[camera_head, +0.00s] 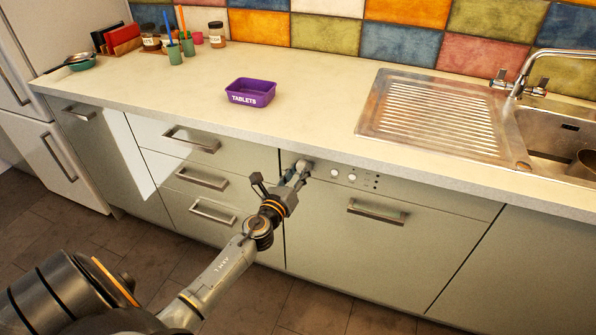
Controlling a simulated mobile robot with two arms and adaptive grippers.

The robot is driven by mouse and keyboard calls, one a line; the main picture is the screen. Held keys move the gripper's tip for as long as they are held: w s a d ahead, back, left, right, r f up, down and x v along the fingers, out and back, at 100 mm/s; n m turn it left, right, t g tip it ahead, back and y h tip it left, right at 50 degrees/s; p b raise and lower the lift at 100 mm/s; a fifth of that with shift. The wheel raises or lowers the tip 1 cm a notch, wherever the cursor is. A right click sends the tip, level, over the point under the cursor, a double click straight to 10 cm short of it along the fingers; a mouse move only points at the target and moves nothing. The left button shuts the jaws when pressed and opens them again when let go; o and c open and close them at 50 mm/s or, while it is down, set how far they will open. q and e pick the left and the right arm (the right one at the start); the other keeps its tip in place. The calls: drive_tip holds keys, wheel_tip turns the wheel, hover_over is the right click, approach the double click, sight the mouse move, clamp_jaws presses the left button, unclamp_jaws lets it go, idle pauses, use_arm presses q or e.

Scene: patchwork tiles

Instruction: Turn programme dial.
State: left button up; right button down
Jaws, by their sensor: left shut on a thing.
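The programme dial (304,165) is a round grey knob at the left end of the dishwasher's control strip, just under the counter edge. My left gripper (299,173) reaches up to it from the lower left and is shut on it. The fingers cover part of the dial, so its pointer or marking cannot be made out. The dishwasher front (372,240) is pale green and closed. My right gripper does not show.
Small round buttons (343,174) sit right of the dial, above a bar handle (377,212). A purple tub labelled TABLETS (250,92) stands on the counter (320,75). Closed drawers (205,180) lie left of the dishwasher. A sink (560,135) is at right.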

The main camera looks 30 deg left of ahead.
use_arm(q)
drive_tip(key=shift+m, duration=0.6)
drive_tip(key=shift+f, duration=0.1)
drive_tip(key=o, duration=1.2)
drive_tip(key=shift+c, duration=0.2)
drive_tip(key=s+d, duration=0.2)
drive_tip(key=s, duration=1)
drive_tip(key=shift+w, duration=0.1)
